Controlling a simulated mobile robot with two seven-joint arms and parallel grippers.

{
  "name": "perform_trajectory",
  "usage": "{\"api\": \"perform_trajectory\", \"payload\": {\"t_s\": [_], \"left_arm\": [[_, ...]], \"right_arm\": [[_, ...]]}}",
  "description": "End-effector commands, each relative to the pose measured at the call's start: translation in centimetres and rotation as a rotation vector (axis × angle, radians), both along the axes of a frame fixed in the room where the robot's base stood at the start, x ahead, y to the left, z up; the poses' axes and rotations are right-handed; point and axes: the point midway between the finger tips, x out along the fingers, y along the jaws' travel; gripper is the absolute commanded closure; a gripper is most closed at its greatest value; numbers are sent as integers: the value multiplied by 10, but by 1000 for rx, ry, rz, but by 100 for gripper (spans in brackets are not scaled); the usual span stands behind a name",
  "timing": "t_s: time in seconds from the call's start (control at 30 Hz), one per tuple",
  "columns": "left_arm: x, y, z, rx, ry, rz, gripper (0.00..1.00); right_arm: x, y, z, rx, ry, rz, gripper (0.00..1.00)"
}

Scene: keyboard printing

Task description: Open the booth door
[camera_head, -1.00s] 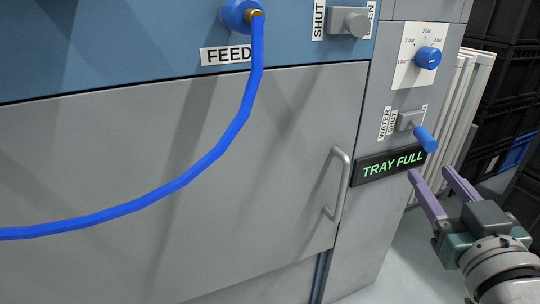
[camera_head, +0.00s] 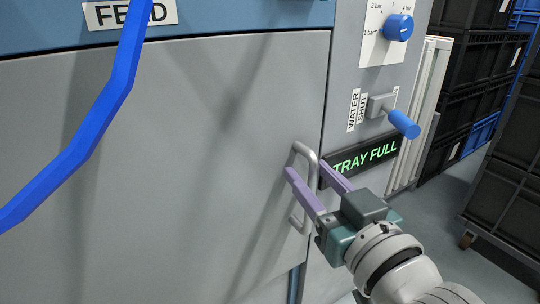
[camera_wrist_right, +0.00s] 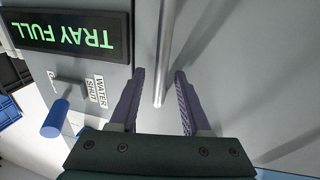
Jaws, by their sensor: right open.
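The booth door (camera_head: 190,150) is a large grey panel below the blue upper body, and it looks shut. Its silvery bar handle (camera_head: 313,165) stands upright near the door's right edge. My right gripper (camera_head: 310,168) is open, with its purple fingers at the handle. In the right wrist view, the handle (camera_wrist_right: 164,60) runs down between the spread fingers of my right gripper (camera_wrist_right: 160,75), with gaps on both sides. The fingers partly hide the handle in the head view. My left gripper is not in view.
A blue hose (camera_head: 85,140) hangs across the door's left side. Right of the handle are a lit "TRAY FULL" sign (camera_head: 365,158), a blue water lever (camera_head: 404,124) and a blue pressure knob (camera_head: 398,27). Black crates (camera_head: 470,90) stand at the right.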

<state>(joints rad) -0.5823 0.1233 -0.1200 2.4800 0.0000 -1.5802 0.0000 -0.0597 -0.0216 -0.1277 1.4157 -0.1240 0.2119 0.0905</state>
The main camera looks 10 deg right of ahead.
Motion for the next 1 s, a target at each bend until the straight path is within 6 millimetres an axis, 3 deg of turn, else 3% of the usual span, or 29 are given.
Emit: {"api": "perform_trajectory", "payload": {"t_s": [0.27,0.67,1.0], "left_arm": [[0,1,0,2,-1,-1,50],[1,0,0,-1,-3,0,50],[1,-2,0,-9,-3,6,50]], "right_arm": [[2,0,1,0,0,0,54],[1,0,1,0,0,0,99],[1,0,0,0,0,0,100]]}}
